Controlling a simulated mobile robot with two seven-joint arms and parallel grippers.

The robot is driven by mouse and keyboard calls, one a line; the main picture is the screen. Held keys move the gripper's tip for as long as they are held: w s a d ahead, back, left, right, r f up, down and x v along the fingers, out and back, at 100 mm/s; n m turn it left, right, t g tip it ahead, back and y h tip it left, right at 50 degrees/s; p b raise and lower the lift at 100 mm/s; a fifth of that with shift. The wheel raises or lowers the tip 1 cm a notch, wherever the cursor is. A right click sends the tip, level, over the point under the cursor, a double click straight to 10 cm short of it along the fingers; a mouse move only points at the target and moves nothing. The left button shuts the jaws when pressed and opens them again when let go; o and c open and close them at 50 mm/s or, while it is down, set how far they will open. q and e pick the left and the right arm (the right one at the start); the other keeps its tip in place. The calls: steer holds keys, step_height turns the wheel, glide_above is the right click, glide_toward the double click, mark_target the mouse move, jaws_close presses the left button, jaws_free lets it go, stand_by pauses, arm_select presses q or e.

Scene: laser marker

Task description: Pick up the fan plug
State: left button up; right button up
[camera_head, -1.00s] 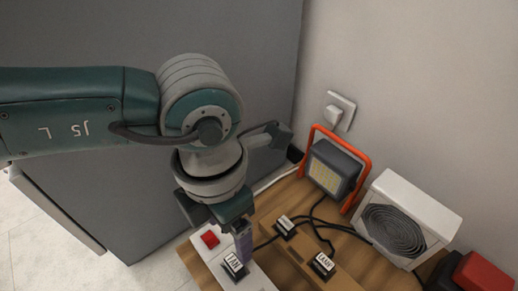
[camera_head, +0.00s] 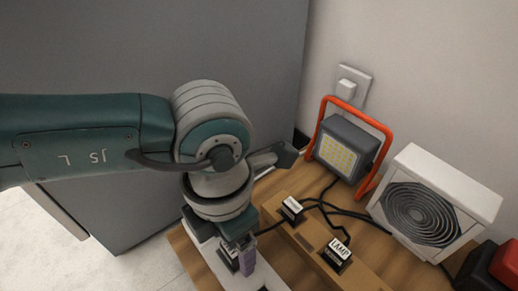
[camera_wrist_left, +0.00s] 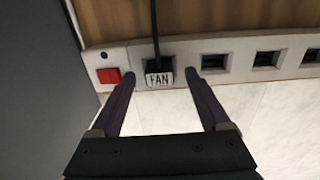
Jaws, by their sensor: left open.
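The fan plug (camera_wrist_left: 158,79) is a black plug with a white "FAN" label, seated in a pale power strip (camera_wrist_left: 182,50) beside the red switch. Its black cord runs up and away from it in the left wrist view. My left gripper (camera_wrist_left: 160,76) is open, with one dark finger on each side of the plug and a small gap to each; I cannot tell exactly how deep the tips are. In the head view my left gripper (camera_head: 242,252) is low over the strip and partly hides the plug. My right gripper is not in view.
Several empty sockets (camera_wrist_left: 265,59) lie to the right along the strip. A wooden board (camera_head: 305,240) holds a lamp plug (camera_head: 336,254) and another labelled plug (camera_head: 291,208). A work lamp (camera_head: 345,150) and white fan (camera_head: 425,215) stand behind. A grey cabinet (camera_head: 130,45) is at left.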

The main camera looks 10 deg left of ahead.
arm_select(q)
steer(key=shift+r, duration=0.1)
steer(key=shift+c, duration=0.2)
jaws_close()
